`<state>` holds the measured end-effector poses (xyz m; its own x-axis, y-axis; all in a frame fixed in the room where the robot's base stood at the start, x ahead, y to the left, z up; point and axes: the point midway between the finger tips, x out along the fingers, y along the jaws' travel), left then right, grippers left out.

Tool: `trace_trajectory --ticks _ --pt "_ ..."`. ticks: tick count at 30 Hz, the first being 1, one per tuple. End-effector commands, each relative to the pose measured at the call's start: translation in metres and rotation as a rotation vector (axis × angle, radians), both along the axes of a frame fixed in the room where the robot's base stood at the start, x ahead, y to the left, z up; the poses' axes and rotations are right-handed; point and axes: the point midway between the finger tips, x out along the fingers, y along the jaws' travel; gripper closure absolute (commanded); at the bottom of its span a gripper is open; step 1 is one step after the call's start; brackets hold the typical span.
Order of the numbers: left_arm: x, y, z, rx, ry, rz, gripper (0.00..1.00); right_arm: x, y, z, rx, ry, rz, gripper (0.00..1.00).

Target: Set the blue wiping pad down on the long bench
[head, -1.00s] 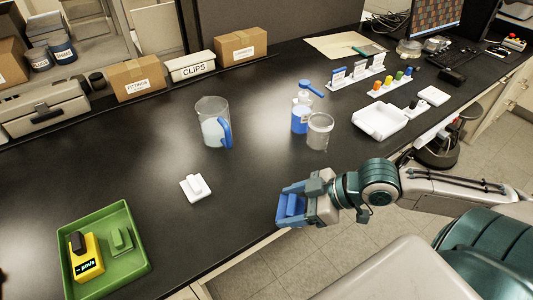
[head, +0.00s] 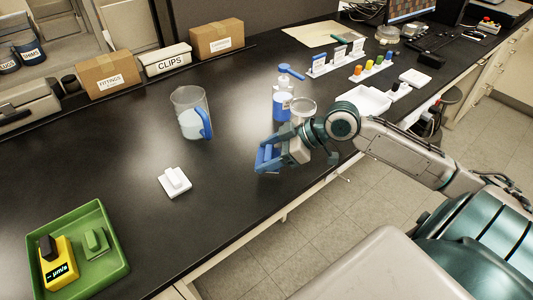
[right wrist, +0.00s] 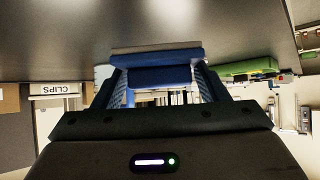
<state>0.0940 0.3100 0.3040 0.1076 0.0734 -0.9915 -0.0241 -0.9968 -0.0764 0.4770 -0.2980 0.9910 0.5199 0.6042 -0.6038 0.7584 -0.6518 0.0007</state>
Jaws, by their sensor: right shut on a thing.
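The blue wiping pad (head: 265,158) is held in my right gripper (head: 272,155), over the front part of the long black bench (head: 235,190). In the right wrist view the pad (right wrist: 158,55) shows as a blue block with a grey layer, with its grip between the two fingers (right wrist: 160,82). The bench top (right wrist: 220,22) lies close to the pad in that view; I cannot tell whether they touch. My left gripper is not in view.
A white pad (head: 175,182) lies left of my gripper. A jug (head: 190,113), a blue pump bottle (head: 282,106) and a clear beaker (head: 302,110) stand behind. A green tray (head: 112,275) holds a yellow meter (head: 57,262) and a green pad (head: 95,242). Bare bench lies between.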

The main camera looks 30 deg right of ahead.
Motion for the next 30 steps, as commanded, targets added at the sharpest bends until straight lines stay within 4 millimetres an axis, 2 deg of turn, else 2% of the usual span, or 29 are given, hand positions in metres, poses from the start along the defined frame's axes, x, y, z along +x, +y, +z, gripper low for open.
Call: trace_trajectory --ticks 3,7,10,17,28,29,30 --pt "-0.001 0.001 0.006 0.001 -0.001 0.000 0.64 0.020 -0.008 0.001 0.007 -0.001 -0.002 0.80" --pt "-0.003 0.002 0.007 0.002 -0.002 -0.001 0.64 0.030 -0.014 -0.002 0.004 0.000 0.000 0.80" --pt "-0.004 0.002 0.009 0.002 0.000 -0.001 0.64 0.032 -0.015 -0.007 0.003 0.004 0.001 0.80" --pt "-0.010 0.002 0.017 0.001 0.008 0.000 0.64 0.032 -0.015 -0.036 0.003 0.003 0.001 0.80" --pt "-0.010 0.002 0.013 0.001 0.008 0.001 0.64 0.031 -0.015 -0.042 0.000 0.002 0.002 0.80" --pt "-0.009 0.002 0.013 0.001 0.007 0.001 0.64 0.031 -0.015 -0.042 0.000 0.002 0.002 0.31" --pt "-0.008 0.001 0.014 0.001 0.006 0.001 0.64 0.031 -0.015 -0.041 0.000 0.002 0.002 0.23"
